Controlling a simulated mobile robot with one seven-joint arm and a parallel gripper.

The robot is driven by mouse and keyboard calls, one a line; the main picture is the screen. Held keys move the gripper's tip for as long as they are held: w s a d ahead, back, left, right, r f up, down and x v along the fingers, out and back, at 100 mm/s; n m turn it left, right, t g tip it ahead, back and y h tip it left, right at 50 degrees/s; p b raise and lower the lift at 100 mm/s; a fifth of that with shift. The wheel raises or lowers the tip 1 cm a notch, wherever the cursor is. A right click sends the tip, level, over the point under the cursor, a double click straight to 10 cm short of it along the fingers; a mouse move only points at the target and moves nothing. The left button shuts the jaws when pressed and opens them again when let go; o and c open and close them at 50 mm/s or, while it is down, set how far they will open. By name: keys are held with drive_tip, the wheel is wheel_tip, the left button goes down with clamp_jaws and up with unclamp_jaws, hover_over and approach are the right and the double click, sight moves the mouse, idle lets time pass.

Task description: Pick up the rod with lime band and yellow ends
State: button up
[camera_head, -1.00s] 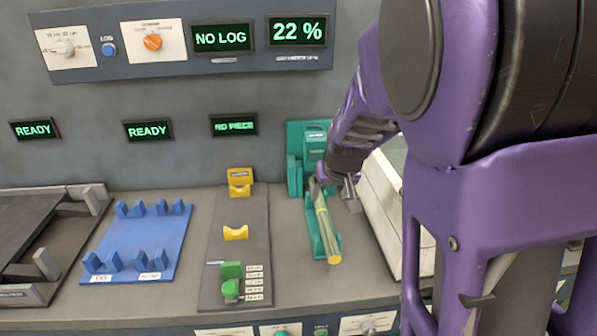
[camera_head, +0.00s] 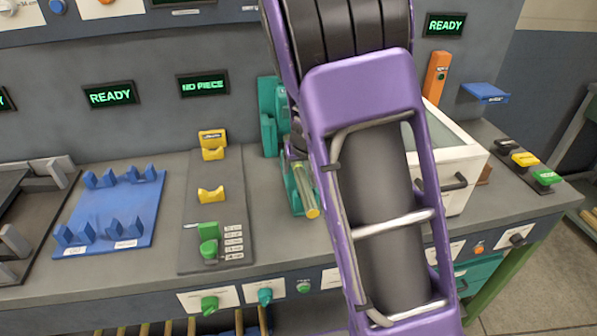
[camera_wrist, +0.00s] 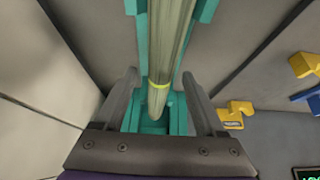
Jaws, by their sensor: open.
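The rod (camera_head: 307,190) is pale wood with a yellow near end and lies in a teal cradle (camera_head: 292,197) on the bench. My arm covers part of it in the head view. In the wrist view the rod (camera_wrist: 172,40) runs down the middle with a lime band (camera_wrist: 160,86) near its lower end, and the teal cradle (camera_wrist: 133,8) is around it. My gripper (camera_wrist: 160,78) is open, one finger on each side of the rod near the band, with gaps showing. In the head view my gripper is mostly hidden behind my arm.
A white lidded box (camera_head: 455,165) stands right of the cradle. A grey panel with yellow V-rests (camera_head: 211,195) and green knobs is left of it, then a blue rack (camera_head: 105,215). Bare bench lies between the panel and cradle.

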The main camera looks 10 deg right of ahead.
drive_tip(key=shift+c, duration=0.3)
clamp_jaws()
drive_tip(key=shift+r, duration=0.1)
drive_tip(key=shift+r, duration=0.15)
